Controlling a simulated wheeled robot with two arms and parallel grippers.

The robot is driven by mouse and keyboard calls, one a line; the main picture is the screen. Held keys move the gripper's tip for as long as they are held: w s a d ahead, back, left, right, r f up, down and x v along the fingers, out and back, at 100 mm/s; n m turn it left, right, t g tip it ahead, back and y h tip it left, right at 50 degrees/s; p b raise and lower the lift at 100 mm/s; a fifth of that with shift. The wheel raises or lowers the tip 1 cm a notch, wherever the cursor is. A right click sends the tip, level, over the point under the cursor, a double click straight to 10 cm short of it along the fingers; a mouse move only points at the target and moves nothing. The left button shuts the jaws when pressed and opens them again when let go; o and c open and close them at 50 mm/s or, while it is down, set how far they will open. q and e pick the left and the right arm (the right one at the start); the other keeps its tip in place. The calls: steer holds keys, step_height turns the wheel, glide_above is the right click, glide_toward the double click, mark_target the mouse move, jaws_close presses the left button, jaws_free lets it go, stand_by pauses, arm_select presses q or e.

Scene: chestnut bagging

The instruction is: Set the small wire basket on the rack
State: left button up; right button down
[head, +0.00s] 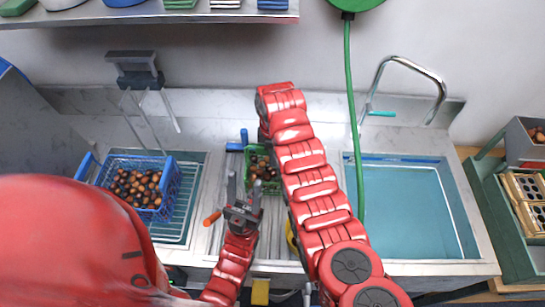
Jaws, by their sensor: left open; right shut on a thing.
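A small green basket (271,186) with brown chestnuts in it stands in the middle of the counter, its right side hidden by my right arm. My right gripper (263,135) is at the basket's far end; only a dark part shows, its fingers hidden beside the arm. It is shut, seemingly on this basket. My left gripper (243,190) is open and empty, fingers pointing away, just left of the basket's near part. A rack (172,230) of thin bars lies at the left. A blue wire basket (173,190) full of chestnuts sits over it.
A blue-handled item (236,147) lies beyond the green basket. An orange-handled tool (212,218) lies left of my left gripper. A teal sink (415,215) with a faucet (440,88) and green hose (351,110) is at right. A green crate (495,215) stands far right.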

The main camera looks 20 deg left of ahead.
steer(key=shift+s+f, duration=0.1)
steer(key=shift+f, duration=0.9)
steer(key=c, duration=0.8)
jaws_free()
steer(key=shift+r, duration=0.1)
steer(key=shift+r, duration=0.2)
steer(key=r+b, duration=0.2)
steer(key=r, duration=0.2)
steer(key=shift+w+r, duration=0.2)
steer(key=r+p, duration=0.2)
steer(key=r, duration=0.5)
steer(key=shift+s+r, duration=0.2)
